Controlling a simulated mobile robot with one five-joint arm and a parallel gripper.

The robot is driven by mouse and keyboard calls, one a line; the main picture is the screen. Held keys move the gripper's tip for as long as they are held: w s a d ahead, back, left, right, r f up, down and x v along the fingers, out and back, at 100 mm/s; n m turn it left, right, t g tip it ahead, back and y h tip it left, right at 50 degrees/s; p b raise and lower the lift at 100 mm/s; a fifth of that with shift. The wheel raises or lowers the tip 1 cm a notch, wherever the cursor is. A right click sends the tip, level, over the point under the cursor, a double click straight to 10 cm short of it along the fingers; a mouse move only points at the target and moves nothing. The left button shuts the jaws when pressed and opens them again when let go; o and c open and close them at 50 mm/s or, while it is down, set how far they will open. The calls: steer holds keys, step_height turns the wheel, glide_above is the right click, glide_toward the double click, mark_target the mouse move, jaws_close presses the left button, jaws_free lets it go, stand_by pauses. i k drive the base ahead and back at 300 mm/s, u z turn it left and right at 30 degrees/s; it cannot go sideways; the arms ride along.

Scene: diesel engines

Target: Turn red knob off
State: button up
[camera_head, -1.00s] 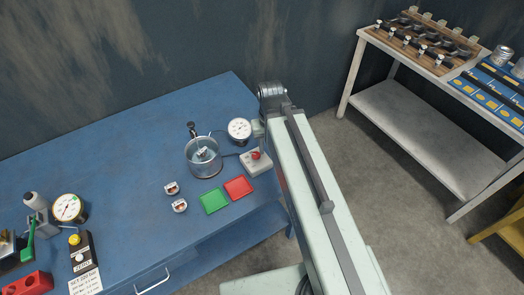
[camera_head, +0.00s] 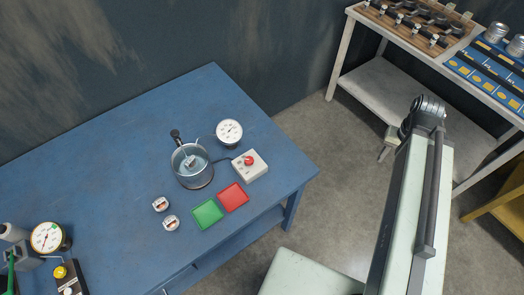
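The red knob (camera_head: 249,160) sits on top of a small white control box (camera_head: 256,172) near the right end of the blue workbench. A cable runs from the box towards the metal pot (camera_head: 192,178) at its left. My gripper (camera_head: 384,153) shows only in part beyond my raised arm, over the floor to the right of the bench. It is well apart from the knob. Its fingers are too small and too hidden to tell whether they are open. The knob's setting cannot be read from here.
A dial gauge (camera_head: 229,131) stands behind the box. The blue bench (camera_head: 90,150) ends right of the box. A white shelf (camera_head: 375,85) stands at the back right; floor between is clear.

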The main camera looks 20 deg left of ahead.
mark_target(249, 160)
steer(key=u, duration=0.05)
steer(key=k, duration=1.65)
steer(key=u, duration=0.9)
steer(key=i, duration=1)
steer(key=z, duration=0.05)
